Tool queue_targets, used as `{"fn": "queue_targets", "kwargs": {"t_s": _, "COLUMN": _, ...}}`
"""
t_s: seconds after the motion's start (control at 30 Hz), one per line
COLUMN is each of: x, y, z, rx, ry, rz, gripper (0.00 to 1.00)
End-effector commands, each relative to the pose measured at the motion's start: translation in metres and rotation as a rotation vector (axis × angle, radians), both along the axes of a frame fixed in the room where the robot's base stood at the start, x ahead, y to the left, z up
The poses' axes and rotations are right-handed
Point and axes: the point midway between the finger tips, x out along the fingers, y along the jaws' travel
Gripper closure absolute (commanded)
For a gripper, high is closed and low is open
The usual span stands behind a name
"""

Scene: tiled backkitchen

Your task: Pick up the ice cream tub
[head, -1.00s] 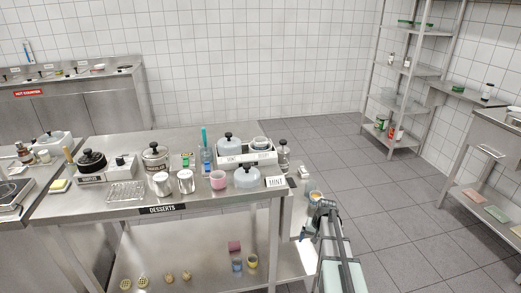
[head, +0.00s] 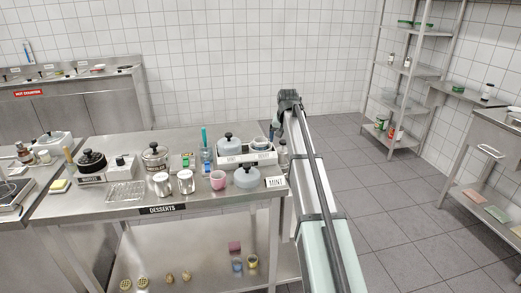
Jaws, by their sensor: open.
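I cannot tell for certain which container is the ice cream tub. A small pink tub (head: 218,180) stands upright near the front of the steel desserts table (head: 118,216). A pale grey-blue pot with a dark knob (head: 246,178) stands to its right, and a similar lidded pot (head: 229,145) is in the white tray (head: 262,158) behind. My gripper (head: 289,97) is raised above the table's right end, apart from these containers. It is open; its fingers are small and partly hidden by my arm. My arm covers the floor and things beside the table's right end.
A MINT card (head: 275,183) stands at the table's front right corner. Two metal canisters (head: 174,183) and a wire rack (head: 126,191) are left of the pink tub. A blue cup (head: 237,266) and other items sit on the lower shelf. The floor (head: 400,220) to the right is clear.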

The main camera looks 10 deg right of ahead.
Motion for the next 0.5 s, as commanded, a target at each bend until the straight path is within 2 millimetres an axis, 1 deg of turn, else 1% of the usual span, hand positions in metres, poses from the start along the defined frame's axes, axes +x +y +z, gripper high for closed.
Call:
{"fn": "queue_targets", "kwargs": {"t_s": 0.03, "x": 0.009, "y": 0.018, "z": 0.022, "rx": -0.008, "ry": -0.006, "rz": 0.013, "gripper": 0.1}}
{"fn": "queue_targets", "kwargs": {"t_s": 0.1, "x": 0.014, "y": 0.039, "z": 0.045, "rx": -0.016, "ry": -0.011, "rz": 0.026, "gripper": 0.1}}
{"fn": "queue_targets", "kwargs": {"t_s": 0.23, "x": 0.018, "y": 0.067, "z": 0.078, "rx": -0.028, "ry": -0.017, "rz": 0.04, "gripper": 0.1}}
{"fn": "queue_targets", "kwargs": {"t_s": 0.3, "x": 0.018, "y": 0.077, "z": 0.089, "rx": -0.032, "ry": -0.018, "rz": 0.045, "gripper": 0.1}}
{"fn": "queue_targets", "kwargs": {"t_s": 0.37, "x": 0.018, "y": 0.082, "z": 0.094, "rx": -0.032, "ry": -0.018, "rz": 0.047, "gripper": 0.1}}
{"fn": "queue_targets", "kwargs": {"t_s": 0.43, "x": 0.018, "y": 0.085, "z": 0.096, "rx": -0.034, "ry": -0.018, "rz": 0.048, "gripper": 0.1}}
{"fn": "queue_targets", "kwargs": {"t_s": 0.5, "x": 0.019, "y": 0.085, "z": 0.093, "rx": -0.033, "ry": -0.017, "rz": 0.048, "gripper": 0.1}}
